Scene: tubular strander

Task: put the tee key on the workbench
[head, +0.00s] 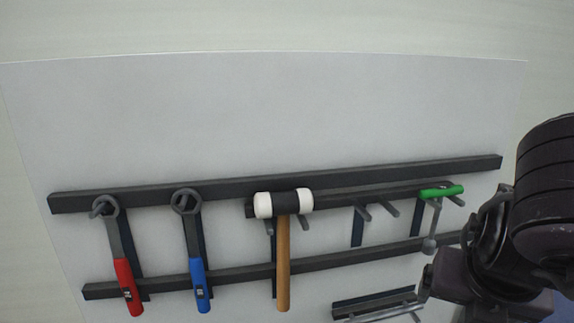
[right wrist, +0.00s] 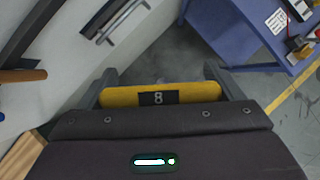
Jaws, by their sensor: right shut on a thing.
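My right gripper (right wrist: 160,82) is shut on a yellow bar-shaped handle (right wrist: 120,97) with a dark label reading 8. I take this bar as the handle of the tee key; the rest of the tool is hidden. The bar lies crosswise between the two fingers. In the head view my right gripper (head: 427,283) is low on the right, in front of the tool panel, and what it holds cannot be made out there. The workbench appears to be the blue one (right wrist: 232,32) at the upper right of the right wrist view. My left gripper is not in view.
A white panel (head: 250,110) with dark rails carries a red-handled spanner (head: 127,285), a blue-handled spanner (head: 198,280), a mallet (head: 283,250) and a green-handled tool (head: 441,191). One peg pair (head: 376,211) is empty. Grey floor lies between panel and workbench.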

